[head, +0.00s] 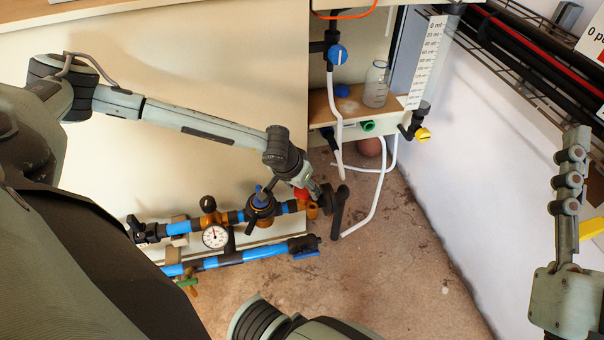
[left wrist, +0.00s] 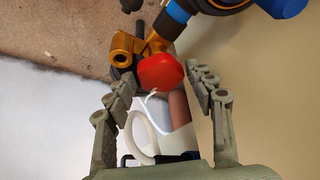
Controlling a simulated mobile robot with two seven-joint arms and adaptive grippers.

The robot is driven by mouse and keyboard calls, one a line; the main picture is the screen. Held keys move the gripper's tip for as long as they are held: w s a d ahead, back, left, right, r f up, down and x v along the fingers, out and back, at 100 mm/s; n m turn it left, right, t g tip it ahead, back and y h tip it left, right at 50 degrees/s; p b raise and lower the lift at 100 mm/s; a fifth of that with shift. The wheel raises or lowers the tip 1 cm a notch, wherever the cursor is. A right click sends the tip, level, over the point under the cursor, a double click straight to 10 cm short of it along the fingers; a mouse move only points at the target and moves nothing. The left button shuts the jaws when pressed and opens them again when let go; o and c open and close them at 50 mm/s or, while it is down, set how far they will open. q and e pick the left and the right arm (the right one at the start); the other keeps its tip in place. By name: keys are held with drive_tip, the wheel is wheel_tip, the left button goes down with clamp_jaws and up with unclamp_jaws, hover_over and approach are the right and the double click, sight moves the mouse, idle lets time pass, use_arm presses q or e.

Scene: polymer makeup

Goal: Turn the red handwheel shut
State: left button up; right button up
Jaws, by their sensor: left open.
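The red handwheel (head: 301,193) sits on the brass valve of the blue pipe, partly hidden by my left gripper (head: 316,190) in the head view. In the left wrist view the red handwheel (left wrist: 160,72) is a rounded red knob near the brass fitting (left wrist: 123,60). My left gripper (left wrist: 164,82) is open, with one finger on each side of the knob in the picture and a visible gap to both. I cannot tell how deep the knob lies between them. My right gripper (head: 574,145) is at the right edge, seen side-on; its opening does not show.
A pressure gauge (head: 215,236) and a blue pipe (head: 236,217) lie left of the handwheel. A lower blue pipe (head: 245,254) runs below. White hoses (head: 381,185) hang from the shelf (head: 354,106), which holds a glass bottle (head: 376,84). The floor at right is clear.

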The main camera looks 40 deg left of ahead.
use_arm(q)
drive_tip(key=shift+r, duration=0.1)
drive_tip(key=v, duration=1.1)
drive_tip(key=shift+s+r, duration=0.2)
drive_tip(key=shift+r, duration=0.15)
drive_tip(key=shift+s, duration=0.1)
